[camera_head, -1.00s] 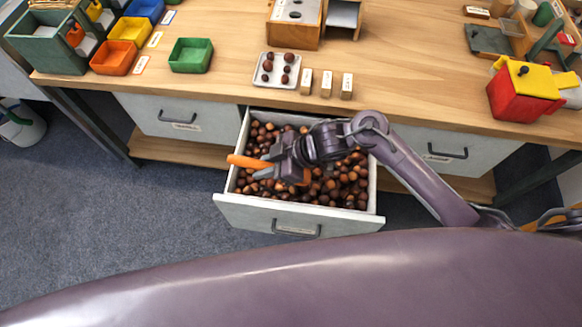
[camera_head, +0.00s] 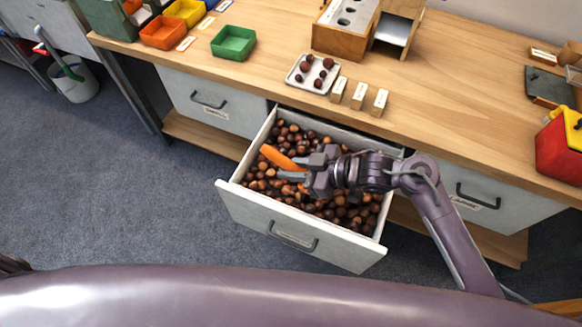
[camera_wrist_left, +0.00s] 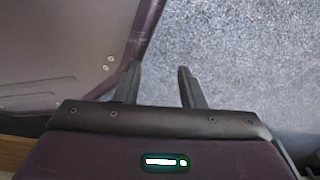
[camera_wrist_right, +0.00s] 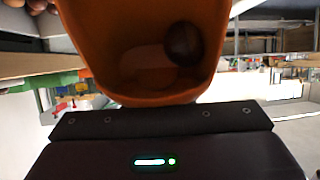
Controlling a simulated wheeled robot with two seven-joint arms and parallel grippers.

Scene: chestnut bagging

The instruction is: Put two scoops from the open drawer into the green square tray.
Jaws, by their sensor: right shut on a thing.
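My right gripper (camera_head: 300,168) is shut on an orange scoop (camera_head: 278,157), over the left part of the open drawer (camera_head: 290,226). The drawer is full of brown chestnuts (camera_head: 345,212). In the right wrist view the orange scoop (camera_wrist_right: 140,75) fills the middle, with one dark chestnut (camera_wrist_right: 184,43) visible inside; the fingers are hidden. The green square tray (camera_head: 233,43) stands on the bench behind and left of the drawer; it looks empty. My left gripper (camera_wrist_left: 160,70) shows in its wrist view with its fingers apart and empty, above grey carpet.
A white tray (camera_head: 294,79) with several chestnuts and small labelled blocks (camera_head: 358,95) stand behind the drawer. Orange (camera_head: 163,32) and yellow trays are left of the green one. A wooden box (camera_head: 345,38) stands behind. The bench front edge runs beside the drawer.

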